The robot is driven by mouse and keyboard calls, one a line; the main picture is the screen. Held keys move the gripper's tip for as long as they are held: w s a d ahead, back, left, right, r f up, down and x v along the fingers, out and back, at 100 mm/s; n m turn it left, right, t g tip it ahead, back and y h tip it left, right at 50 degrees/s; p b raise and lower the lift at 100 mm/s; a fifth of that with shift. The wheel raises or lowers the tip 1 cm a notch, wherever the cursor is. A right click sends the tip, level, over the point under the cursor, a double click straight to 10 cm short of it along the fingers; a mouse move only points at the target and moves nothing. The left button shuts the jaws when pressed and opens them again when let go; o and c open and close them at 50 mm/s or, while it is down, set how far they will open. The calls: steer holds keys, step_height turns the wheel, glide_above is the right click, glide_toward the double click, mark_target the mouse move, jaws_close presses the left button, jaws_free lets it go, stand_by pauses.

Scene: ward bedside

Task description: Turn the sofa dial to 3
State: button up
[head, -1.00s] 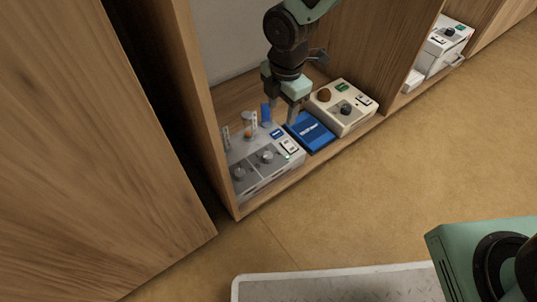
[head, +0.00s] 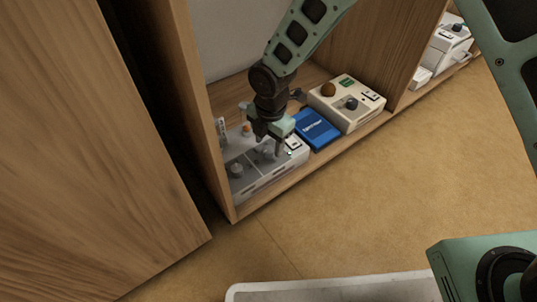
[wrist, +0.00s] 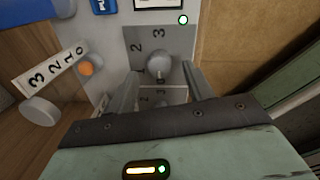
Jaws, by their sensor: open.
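A grey control box (head: 262,176) stands on the cabinet's bottom shelf with two round grey dials on top, a left dial (head: 237,170) and a right dial. No name for the sofa dial is readable. My gripper (head: 266,146) is open above the right dial. In the wrist view this dial (wrist: 158,64) sits between the open fingers, apart from both as far as I can tell. Its plate (wrist: 146,38) shows a 2 and a 3 beyond it; lower numbers are partly hidden. Its pointer setting cannot be told.
A strip numbered 3 to 0 (wrist: 50,68) stands near an orange button (wrist: 87,69) and another grey knob (wrist: 40,111). A blue box (head: 317,129) and a beige box (head: 346,103) lie to the right. The cabinet's left wall (head: 205,120) is close.

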mark_target(268, 152)
steer(key=shift+f+b, duration=0.55)
steer(key=shift+f, duration=0.8)
steer(key=shift+c, duration=0.3)
steer(key=c, duration=0.9)
steer(key=shift+r+p, duration=0.15)
steer(key=shift+p, duration=0.25)
